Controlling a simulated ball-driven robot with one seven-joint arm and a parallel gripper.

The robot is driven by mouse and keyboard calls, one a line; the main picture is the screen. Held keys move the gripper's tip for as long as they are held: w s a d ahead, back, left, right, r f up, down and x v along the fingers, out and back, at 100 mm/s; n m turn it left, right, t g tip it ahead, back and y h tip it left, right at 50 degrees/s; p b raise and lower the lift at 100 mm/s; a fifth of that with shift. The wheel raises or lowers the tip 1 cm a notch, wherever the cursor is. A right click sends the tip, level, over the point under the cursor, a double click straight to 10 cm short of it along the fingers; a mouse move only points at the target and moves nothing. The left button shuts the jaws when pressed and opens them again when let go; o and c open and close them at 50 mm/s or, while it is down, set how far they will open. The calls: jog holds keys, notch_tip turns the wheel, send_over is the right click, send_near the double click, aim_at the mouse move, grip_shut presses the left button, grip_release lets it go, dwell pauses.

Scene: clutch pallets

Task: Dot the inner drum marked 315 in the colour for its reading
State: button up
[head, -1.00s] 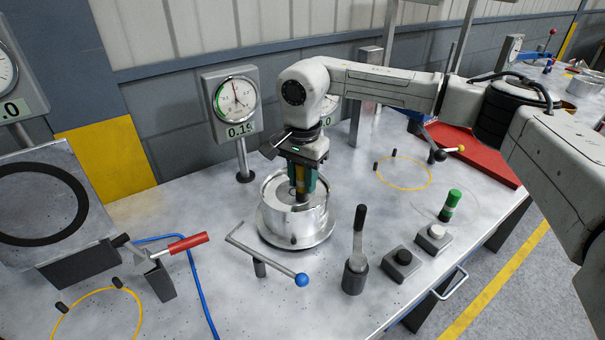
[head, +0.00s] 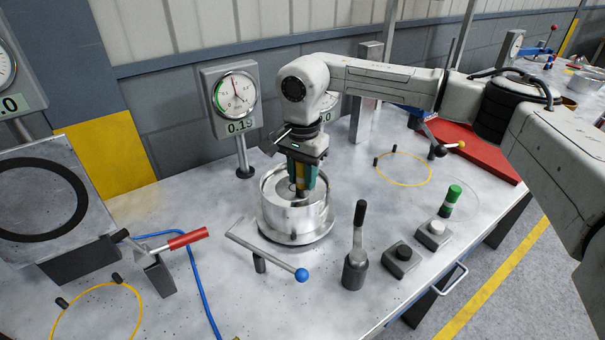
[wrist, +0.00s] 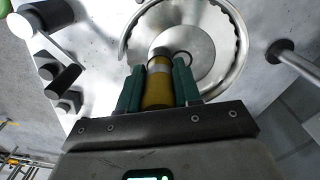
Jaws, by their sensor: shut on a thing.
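My gripper (head: 301,184) is shut on a yellow-bodied marker (wrist: 158,88) with a pale band, held upright between its green fingers. It is over the open top of a shiny metal drum (head: 285,220) on the bench. The marker points down at the drum's inner part, near its middle. The wrist view shows the bright inner metal (wrist: 188,42) beyond the marker; I cannot tell whether the tip touches it. No 315 mark is readable. A green-capped marker (head: 450,202) stands at right.
A blue-knobbed bent rod (head: 268,255), a black-handled lever (head: 356,250) and two button boxes (head: 402,258) stand in front of the drum. A red-handled clamp (head: 180,242) is at left. A yellow ring (head: 404,183) on the bench at right is empty.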

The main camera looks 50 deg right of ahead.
jog(key=shift+f+b, duration=0.4)
dwell(1.6)
jog(key=shift+r, duration=0.15)
jog(key=shift+r+p, duration=1.7)
jog(key=shift+r, duration=1.75)
